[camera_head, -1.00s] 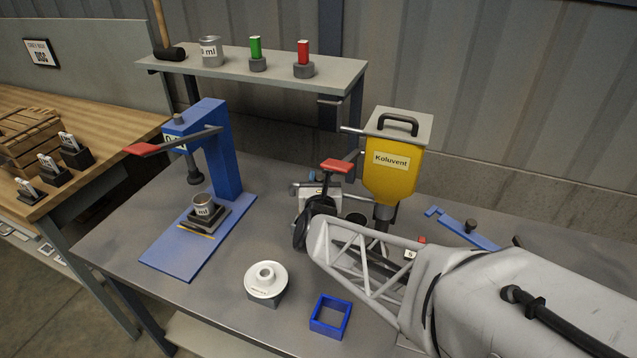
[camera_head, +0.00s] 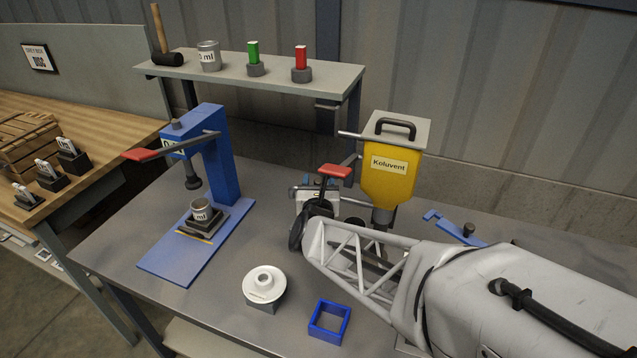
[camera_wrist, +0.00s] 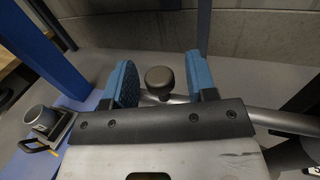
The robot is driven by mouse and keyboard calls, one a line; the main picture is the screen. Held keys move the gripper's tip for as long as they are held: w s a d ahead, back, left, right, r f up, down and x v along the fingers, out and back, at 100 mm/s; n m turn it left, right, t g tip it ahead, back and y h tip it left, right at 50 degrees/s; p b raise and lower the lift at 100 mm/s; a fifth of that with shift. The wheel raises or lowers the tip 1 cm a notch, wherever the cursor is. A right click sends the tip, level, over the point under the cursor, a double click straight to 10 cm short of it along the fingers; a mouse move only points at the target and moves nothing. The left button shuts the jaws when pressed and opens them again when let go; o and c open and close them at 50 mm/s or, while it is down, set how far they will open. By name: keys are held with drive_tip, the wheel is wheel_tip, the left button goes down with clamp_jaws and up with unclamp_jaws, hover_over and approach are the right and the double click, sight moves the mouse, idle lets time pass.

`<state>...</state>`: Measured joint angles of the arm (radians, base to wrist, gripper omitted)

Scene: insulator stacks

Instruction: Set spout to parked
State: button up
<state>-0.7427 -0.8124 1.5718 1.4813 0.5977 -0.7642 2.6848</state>
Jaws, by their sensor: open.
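The yellow hopper labelled Koluvent (camera_head: 390,178) stands on the bench behind my arm. A grey outlet shows below it, partly hidden by my arm. My gripper (camera_head: 308,183) is to the left of the hopper, with its blue fingers pointing away toward the wall. In the wrist view my gripper (camera_wrist: 162,84) is open, with a finger on each side of a dark round knob (camera_wrist: 160,77). The knob sits by a grey tube (camera_wrist: 285,120) that runs behind the gripper; it looks like the spout. I cannot tell whether the fingers touch the knob.
A blue press (camera_head: 220,165) holding a cup (camera_head: 201,210) stands left. A red-ended lever (camera_head: 335,171) rises close by my gripper. A white flanged piece (camera_head: 264,284) and blue square frame (camera_head: 329,318) lie in front. A shelf (camera_head: 285,76) spans the back.

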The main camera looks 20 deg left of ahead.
drive_tip(key=v, duration=0.7)
drive_tip(key=shift+s, duration=0.35)
drive_tip(key=shift+d+r, duration=0.1)
idle(0.5)
drive_tip(key=s+d+r+n+g+h, duration=0.25)
drive_tip(key=d+n+g, duration=0.25)
drive_tip(key=d+n, duration=0.85)
drive_tip(key=s+d+r+n+g+h, duration=0.1)
drive_tip(key=s+d+r+n+g, duration=0.3)
drive_tip(key=d+n, duration=0.95)
drive_tip(key=s+d+r+n+g+h, duration=0.1)
drive_tip(key=s+d+r+n+g, duration=0.1)
drive_tip(key=s+d, duration=0.4)
drive_tip(key=s+d+r+n+g+h, duration=0.2)
drive_tip(key=s+d+r+g, duration=0.1)
drive_tip(key=s+d, duration=0.4)
drive_tip(key=shift+s+d+r+n, duration=0.15)
drive_tip(key=shift+d+r+n, duration=0.1)
drive_tip(key=shift+n, duration=0.15)
